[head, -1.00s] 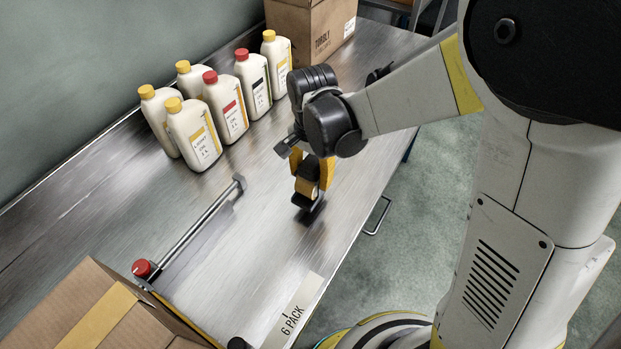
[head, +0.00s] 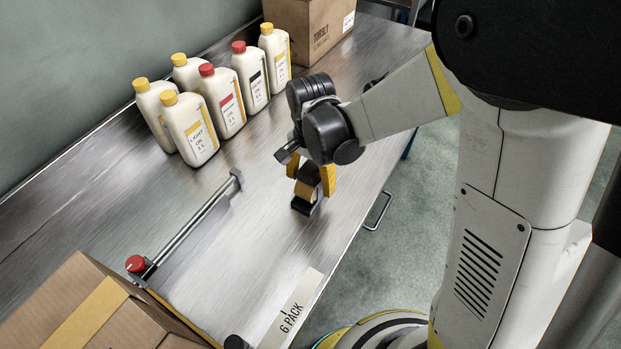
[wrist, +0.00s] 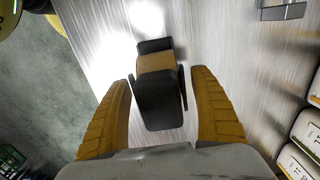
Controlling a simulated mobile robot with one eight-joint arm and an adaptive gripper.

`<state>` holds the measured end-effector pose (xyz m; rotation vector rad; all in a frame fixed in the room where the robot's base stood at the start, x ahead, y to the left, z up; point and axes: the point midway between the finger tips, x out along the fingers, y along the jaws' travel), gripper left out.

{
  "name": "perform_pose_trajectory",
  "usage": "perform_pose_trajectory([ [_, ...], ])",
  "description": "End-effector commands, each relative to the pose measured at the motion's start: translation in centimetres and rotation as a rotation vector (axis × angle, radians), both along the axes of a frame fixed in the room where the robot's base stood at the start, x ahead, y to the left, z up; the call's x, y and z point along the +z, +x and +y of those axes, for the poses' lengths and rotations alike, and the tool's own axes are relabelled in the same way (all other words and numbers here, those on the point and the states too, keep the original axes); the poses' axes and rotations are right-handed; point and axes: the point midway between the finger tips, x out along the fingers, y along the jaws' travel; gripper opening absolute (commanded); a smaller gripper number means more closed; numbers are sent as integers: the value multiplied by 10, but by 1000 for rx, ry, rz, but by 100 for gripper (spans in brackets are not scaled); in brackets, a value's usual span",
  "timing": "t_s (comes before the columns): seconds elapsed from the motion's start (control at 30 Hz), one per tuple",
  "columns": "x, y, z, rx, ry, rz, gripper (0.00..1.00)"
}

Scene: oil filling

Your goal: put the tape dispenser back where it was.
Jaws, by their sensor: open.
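The tape dispenser (head: 307,190), black with a tan tape roll, stands on the metal table near its front edge. In the wrist view the dispenser (wrist: 158,88) lies between the two yellow fingers, with a gap on each side. My gripper (head: 313,176) is over the dispenser and open. Its fingers also show in the wrist view (wrist: 160,108), apart from the dispenser. The upper part of the dispenser is partly hidden by a finger in the head view.
Several oil bottles (head: 197,130) with yellow or red caps stand at the back left. A cardboard box (head: 306,30) is behind them, another (head: 75,310) at the front left. A metal rail (head: 195,222) with a red knob (head: 136,264) crosses the table. A "6 PACK" label (head: 291,315) lies near the front edge.

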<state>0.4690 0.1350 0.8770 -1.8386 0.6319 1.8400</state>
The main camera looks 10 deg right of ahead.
Motion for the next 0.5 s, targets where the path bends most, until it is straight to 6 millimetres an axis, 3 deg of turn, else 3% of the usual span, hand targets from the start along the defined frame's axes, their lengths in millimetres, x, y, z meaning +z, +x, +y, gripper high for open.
perform_pose_trajectory([
  [0.17, 9, 0, 0, 0, 0, 0, 74],
  [0.5, 84, 0, 0, 0, 0, 0, 74],
])
